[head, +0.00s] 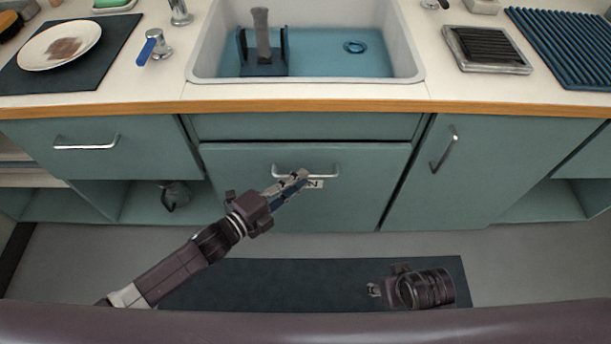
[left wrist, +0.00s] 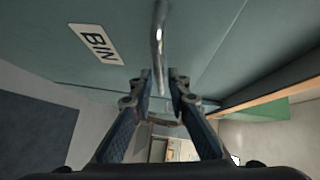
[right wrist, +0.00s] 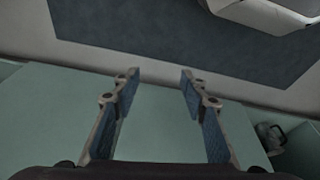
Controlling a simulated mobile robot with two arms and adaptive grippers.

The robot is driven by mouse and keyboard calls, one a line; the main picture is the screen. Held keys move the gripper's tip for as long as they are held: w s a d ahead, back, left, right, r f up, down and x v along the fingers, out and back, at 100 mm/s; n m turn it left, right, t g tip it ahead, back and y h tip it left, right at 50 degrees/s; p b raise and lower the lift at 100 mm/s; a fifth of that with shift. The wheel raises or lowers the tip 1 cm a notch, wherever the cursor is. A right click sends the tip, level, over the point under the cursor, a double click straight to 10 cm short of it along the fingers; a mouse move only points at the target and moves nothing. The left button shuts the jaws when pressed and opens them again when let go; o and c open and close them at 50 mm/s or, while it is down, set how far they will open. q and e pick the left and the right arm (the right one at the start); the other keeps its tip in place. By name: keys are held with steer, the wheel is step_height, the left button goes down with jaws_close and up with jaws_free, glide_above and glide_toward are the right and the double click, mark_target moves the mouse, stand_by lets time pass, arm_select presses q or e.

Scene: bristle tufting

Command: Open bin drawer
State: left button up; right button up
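The bin drawer (head: 350,205) is the green front below the sink, with a silver bar handle (head: 325,172) near its top. It looks closed. A white "BIN" label (left wrist: 96,44) shows on it in the left wrist view; my fingers partly cover it in the head view. My left gripper (head: 303,178) is at the handle. In the left wrist view the handle (left wrist: 158,35) runs between the fingertips (left wrist: 161,80), with gaps beside it; contact cannot be told. My right gripper (right wrist: 160,80) is open and empty, low over the floor mat to the right.
A left drawer (head: 100,155) and a right cabinet door (head: 425,185) flank the bin drawer. Above is the counter edge (head: 150,108) and a sink (head: 205,75). A dark mat (head: 300,280) lies on the floor. An open shelf at left holds a dark pot (head: 174,195).

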arm_select(q)
steer(key=shift+x, duration=1.35)
arm_select(e)
steer(key=shift+r, duration=0.85)
arm_select(q)
jaws_close()
